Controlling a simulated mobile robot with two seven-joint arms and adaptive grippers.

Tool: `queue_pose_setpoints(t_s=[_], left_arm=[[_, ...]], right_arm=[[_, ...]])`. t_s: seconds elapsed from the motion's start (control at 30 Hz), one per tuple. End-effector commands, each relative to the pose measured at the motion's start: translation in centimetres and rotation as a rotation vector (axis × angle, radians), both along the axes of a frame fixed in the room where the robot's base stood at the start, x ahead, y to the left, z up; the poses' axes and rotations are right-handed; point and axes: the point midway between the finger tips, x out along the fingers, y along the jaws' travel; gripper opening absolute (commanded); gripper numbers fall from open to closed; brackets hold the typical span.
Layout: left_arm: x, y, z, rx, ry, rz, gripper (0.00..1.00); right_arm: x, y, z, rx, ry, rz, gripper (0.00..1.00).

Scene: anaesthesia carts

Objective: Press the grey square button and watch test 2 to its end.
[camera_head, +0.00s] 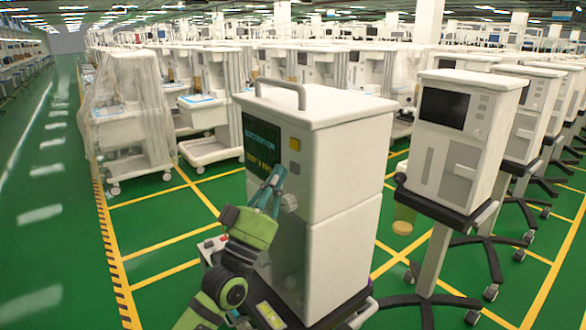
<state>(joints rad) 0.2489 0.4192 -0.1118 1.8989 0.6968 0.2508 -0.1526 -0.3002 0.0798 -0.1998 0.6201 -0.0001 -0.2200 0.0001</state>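A white anaesthesia cart (345,150) stands close in front of me. Its front has a dark screen (261,140) with small green and yellow lettering, which I cannot read surely. Right of the screen are a yellow square button (294,144) and, below it, a grey square button (295,168). A round knob (289,202) sits lower on the front. My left gripper (276,176) points up in front of the panel, its tips just left of and slightly below the grey button. My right gripper is not in view.
A second white machine (462,135) on a wheeled stand is at the right, with a yellowish jar (403,220) beside it. Rows of carts, some wrapped in plastic (125,110), fill the back. A green aisle (50,200) is clear at the left.

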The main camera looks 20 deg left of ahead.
Motion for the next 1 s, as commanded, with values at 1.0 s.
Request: queue_pose_setpoints(t_s=[1.0], left_arm=[[0.86, -0.49, 0.0, 0.0, 0.0, 0.0, 0.0]], right_arm=[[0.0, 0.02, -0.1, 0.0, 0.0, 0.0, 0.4]])
